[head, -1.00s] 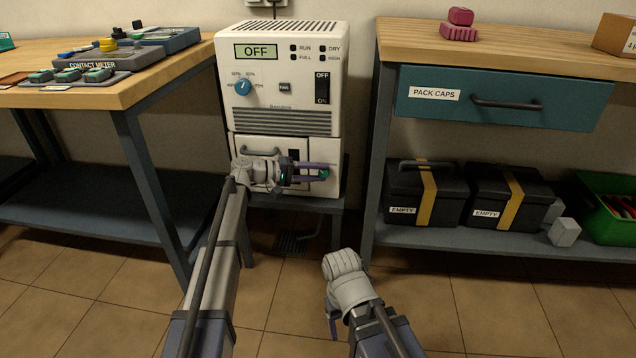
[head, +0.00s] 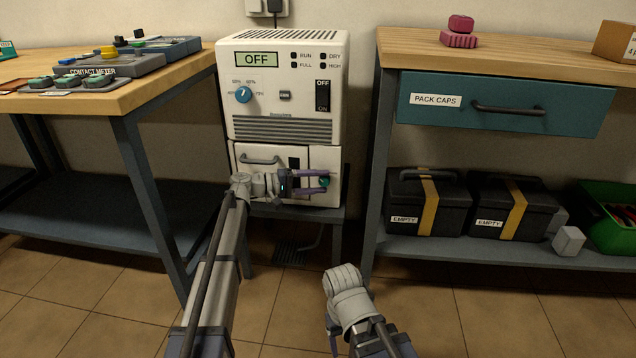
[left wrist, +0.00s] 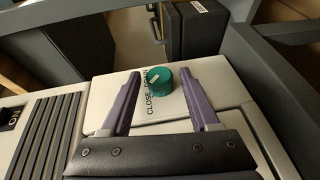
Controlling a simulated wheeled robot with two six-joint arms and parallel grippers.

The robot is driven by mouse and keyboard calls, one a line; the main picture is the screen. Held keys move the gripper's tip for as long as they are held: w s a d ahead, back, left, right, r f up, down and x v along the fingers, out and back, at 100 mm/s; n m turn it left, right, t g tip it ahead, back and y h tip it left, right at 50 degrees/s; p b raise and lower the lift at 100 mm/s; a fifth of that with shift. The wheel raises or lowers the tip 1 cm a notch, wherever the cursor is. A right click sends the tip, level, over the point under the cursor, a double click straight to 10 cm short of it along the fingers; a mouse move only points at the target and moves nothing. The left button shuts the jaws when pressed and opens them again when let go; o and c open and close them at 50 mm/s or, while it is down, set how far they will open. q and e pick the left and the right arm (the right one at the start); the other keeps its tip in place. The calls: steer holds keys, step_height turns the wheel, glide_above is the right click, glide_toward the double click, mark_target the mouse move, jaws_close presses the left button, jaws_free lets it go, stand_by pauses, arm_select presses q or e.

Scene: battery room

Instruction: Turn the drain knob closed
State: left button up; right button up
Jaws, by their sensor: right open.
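The green drain knob (head: 325,182) is on the lower right of the white dehumidifier's front (head: 322,158). In the left wrist view the knob (left wrist: 160,78) bears a white pointer line beside the lettering "CLOSE" and "DRAIN". My left gripper (head: 326,181) is open, with its purple fingers reaching toward the knob from the left. In the left wrist view its fingertips (left wrist: 160,76) lie on either side of the knob, with gaps on both sides. My right gripper (head: 332,337) is open, low in front of the machine and far from the knob; its fingers are mostly hidden.
The machine's display reads OFF, above a blue dial (head: 243,95) and a power switch (head: 322,96). A bench (head: 130,92) stands at left. A right-hand bench (head: 545,45) has a teal drawer (head: 500,102) and black cases (head: 425,205) below. The floor in front is clear.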

arm_select(q)
steer(key=shift+o, duration=0.6)
steer(key=shift+a, duration=0.1)
steer(key=v, duration=0.7)
steer(key=shift+a+p, duration=0.3)
steer(key=shift+p, duration=0.1)
steer(key=shift+s+r, duration=0.1)
